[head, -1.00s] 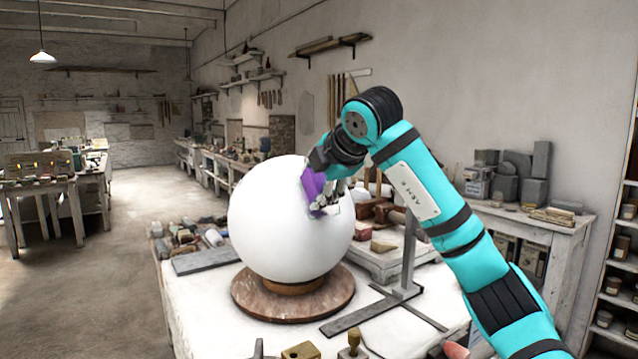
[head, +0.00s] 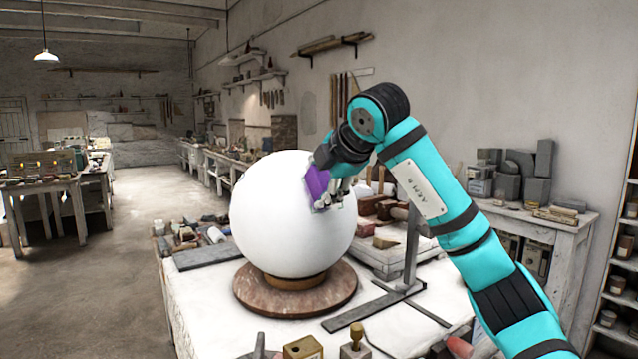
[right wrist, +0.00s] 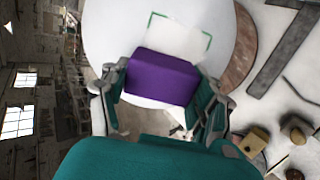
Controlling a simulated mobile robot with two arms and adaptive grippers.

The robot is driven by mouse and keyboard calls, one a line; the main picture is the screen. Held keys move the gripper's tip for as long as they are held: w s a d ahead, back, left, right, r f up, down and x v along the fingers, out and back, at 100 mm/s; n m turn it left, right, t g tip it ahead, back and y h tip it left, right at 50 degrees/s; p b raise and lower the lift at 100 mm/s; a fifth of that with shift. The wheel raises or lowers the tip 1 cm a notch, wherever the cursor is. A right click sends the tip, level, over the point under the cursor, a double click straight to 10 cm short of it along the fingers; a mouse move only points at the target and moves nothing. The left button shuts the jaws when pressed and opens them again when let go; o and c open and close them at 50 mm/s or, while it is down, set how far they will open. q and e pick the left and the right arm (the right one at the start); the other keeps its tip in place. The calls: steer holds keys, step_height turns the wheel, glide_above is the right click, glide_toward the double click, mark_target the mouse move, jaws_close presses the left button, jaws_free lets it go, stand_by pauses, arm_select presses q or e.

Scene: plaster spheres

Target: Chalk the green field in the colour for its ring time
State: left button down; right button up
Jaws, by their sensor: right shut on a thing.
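A large white plaster sphere (head: 278,225) rests on a round reddish-brown base (head: 255,292) on the worktable. My right gripper (head: 332,188) is at the sphere's upper right side, shut on a purple chalk block (head: 317,183). In the right wrist view the purple block (right wrist: 162,78) sits between the fingers. Just beyond it, green corner marks frame the green field (right wrist: 178,38) on the sphere; the visible part inside is white. I cannot tell whether the block touches the sphere. My left gripper is out of view.
A metal stand (head: 411,240) with a flat foot stands right of the sphere. Small stamp-like blocks (head: 303,347) lie at the table's front edge. Tools and pieces (head: 190,238) clutter the left rear. Grey blocks (head: 510,178) sit on a bench at right.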

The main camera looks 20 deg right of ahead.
steer(key=shift+s+f+b, duration=0.35)
steer(key=shift+f+b, duration=0.15)
steer(key=shift+f, duration=0.05)
steer(key=shift+r, duration=0.2)
steer(key=shift+w+r+p, duration=0.3)
steer(key=shift+r+p, duration=0.2)
steer(key=shift+p, duration=0.35)
steer(key=shift+w+a+r+p, duration=0.15)
steer(key=shift+w+r+p, duration=0.75)
steer(key=shift+p, duration=0.35)
steer(key=shift+f, duration=0.1)
